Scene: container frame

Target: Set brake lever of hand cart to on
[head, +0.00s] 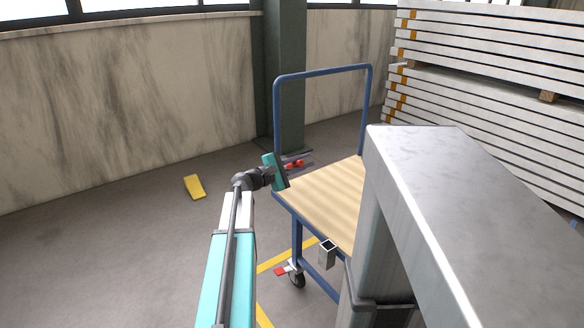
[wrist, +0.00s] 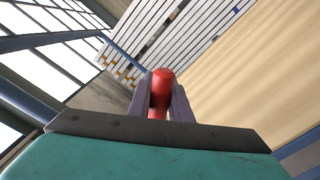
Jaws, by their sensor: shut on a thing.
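The hand cart has a light wooden deck (head: 325,195) and a blue tube frame with an upright push handle (head: 322,71). My gripper (head: 298,160) is at the far left edge of the deck, near the foot of the handle. Its grey fingers are shut on the red brake lever (head: 296,164). In the wrist view the lever's rounded red end (wrist: 161,85) stands between the two fingers (wrist: 160,100). The lever's base is hidden, and I cannot tell its setting.
A red-tipped pedal (head: 283,271) sits by the caster wheel (head: 297,279). A large grey metal body (head: 450,190) blocks the right foreground. Stacked panels (head: 490,90) stand behind the cart. A yellow object (head: 194,187) lies on the otherwise open floor at left.

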